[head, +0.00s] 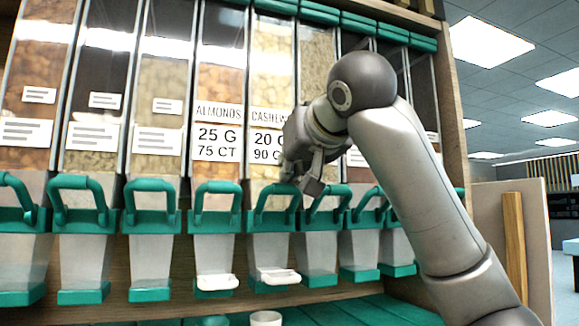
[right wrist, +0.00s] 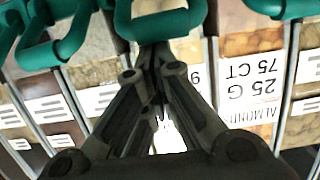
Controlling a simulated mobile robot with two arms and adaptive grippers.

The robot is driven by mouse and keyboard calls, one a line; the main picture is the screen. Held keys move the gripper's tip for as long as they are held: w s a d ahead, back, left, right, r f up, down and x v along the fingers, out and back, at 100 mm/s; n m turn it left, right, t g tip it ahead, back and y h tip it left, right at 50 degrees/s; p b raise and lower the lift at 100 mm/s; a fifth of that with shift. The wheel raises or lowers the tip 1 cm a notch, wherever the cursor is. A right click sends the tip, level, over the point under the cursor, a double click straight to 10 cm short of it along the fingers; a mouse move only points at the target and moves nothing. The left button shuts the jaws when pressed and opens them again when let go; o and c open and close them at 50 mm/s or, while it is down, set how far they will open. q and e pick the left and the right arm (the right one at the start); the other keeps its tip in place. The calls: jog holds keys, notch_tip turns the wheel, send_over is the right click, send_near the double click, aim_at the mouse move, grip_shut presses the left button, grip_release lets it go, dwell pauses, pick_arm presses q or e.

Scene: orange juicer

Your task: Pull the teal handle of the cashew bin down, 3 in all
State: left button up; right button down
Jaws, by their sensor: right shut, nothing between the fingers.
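The cashew bin (head: 270,75) is a tall clear bin labelled "CASHEW", with "20 G" and "90" partly covered by my right gripper. Its teal handle (head: 275,189) is a raised loop above the clear chute. My right gripper (head: 311,186) is shut and empty, pointing down at the right side of this handle. In the right wrist view, the teal handle (right wrist: 160,27) curves just above the shut fingertips (right wrist: 152,52). I cannot tell whether they touch it. My left gripper is not in view.
The almond bin (head: 221,75) and its teal handle (head: 218,187) stand directly left. Other bins with teal handles line both sides. White pieces sit under the almond (head: 217,283) and cashew (head: 279,276) chutes. A small white cup (head: 265,318) stands below.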

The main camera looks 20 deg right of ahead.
aim_at(289, 193)
jog(key=s+f+t+b, duration=0.1)
jog(key=f+t+b, duration=0.1)
jog(key=b, duration=0.4)
jog(key=s+f+t+b, duration=0.2)
jog(key=t+b, duration=0.1)
jog(key=b, duration=0.4)
jog(key=s+f+t+b, duration=0.1)
jog(key=f+t+b, duration=0.1)
jog(key=b, duration=0.4)
jog(key=shift+s+f+t+b, duration=0.2)
jog(key=shift+f+t+b, duration=0.1)
jog(key=shift+f+t, duration=0.15)
jog(key=shift+f+b, duration=0.45)
jog(key=shift+b, duration=0.2)
